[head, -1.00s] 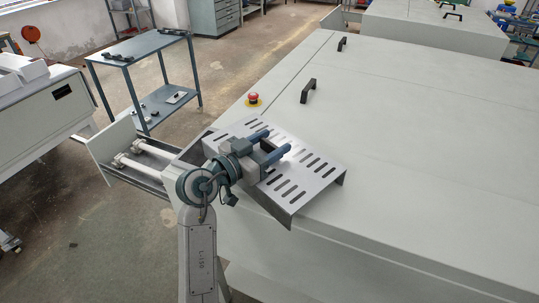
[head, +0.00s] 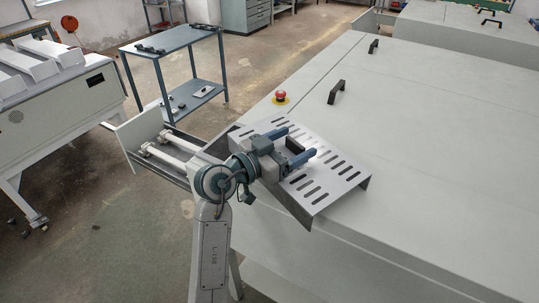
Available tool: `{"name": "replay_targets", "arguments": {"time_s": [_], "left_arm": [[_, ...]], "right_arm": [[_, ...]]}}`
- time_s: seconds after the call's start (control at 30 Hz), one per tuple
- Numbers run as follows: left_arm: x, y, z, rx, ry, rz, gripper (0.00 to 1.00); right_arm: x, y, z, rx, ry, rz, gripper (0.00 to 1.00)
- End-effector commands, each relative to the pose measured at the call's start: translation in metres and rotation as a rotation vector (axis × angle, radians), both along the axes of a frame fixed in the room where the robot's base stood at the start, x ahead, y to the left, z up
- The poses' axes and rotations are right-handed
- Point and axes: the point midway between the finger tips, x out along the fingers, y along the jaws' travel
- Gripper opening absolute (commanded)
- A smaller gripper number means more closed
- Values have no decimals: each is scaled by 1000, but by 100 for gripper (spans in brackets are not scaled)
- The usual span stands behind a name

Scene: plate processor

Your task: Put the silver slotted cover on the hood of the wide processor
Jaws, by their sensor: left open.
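The silver slotted cover (head: 325,187) lies on the near left corner of the wide processor's pale grey hood (head: 420,150). Its left part reaches past the hood's edge toward the roller end, and its bent front lip hangs down. My left gripper (head: 302,146) is over the cover, with its two blue fingers open and pointing right. A black handle on the cover (head: 294,153) shows between the fingers, which do not appear closed on it. The gripper hides the middle of the cover. My right gripper is not in view.
A red emergency button (head: 281,96) and black handles (head: 336,91) stand up from the hood behind the cover. Open rollers (head: 180,150) lie at the processor's left end. A blue trolley (head: 175,42) stands behind them. The hood to the right is clear.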

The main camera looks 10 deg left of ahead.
Motion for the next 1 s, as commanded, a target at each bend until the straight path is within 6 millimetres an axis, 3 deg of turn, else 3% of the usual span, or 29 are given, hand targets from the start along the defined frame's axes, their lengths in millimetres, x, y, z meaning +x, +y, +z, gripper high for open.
{"name": "replay_targets", "arguments": {"time_s": [0.43,0.7,1.0], "left_arm": [[-62,53,-2,9,-1,-1,76],[-79,67,-1,5,0,0,76],[-82,69,0,1,0,-2,76]], "right_arm": [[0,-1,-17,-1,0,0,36],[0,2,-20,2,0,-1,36],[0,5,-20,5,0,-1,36]]}}
